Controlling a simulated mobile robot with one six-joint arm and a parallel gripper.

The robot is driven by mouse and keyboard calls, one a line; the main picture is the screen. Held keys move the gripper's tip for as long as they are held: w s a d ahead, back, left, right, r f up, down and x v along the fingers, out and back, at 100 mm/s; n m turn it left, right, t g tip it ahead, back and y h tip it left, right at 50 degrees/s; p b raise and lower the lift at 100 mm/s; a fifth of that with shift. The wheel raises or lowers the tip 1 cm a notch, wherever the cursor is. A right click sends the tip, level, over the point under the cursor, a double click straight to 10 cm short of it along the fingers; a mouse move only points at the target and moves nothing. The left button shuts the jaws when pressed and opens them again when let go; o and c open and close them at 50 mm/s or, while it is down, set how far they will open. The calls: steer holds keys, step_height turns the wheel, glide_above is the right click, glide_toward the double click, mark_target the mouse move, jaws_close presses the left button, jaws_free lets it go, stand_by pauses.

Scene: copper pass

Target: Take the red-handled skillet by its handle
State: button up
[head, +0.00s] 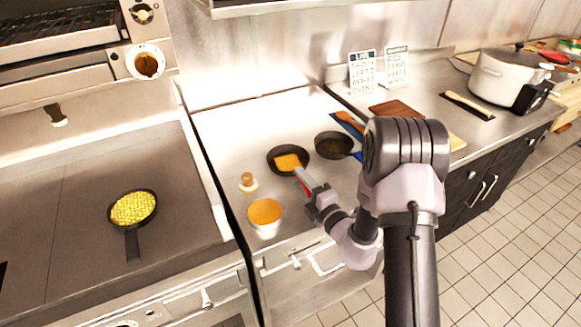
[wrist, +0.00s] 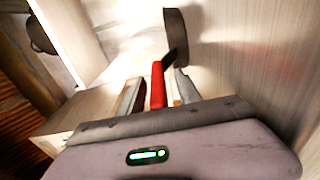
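The red-handled skillet (head: 274,161) is a small dark pan on the steel counter, with an orange slab in it. Its red handle (head: 302,176) points toward the lower right, at my gripper (head: 310,190). In the wrist view the red handle (wrist: 158,88) lies between the two fingers of my gripper (wrist: 158,77), with a gap visible on each side. My gripper is open around the handle. The pan (wrist: 175,38) is beyond the fingertips and is seen edge-on. In the head view the handle's rear end is hidden by my gripper.
A second dark pan (head: 333,145) with a blue handle (head: 357,156) stands close at the right. A white bowl of orange food (head: 265,213) and a small corked jar (head: 248,182) stand at the left. Another skillet with yellow food (head: 134,208) sits on the griddle.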

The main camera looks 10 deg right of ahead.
jaws_close()
stand_by(1.3)
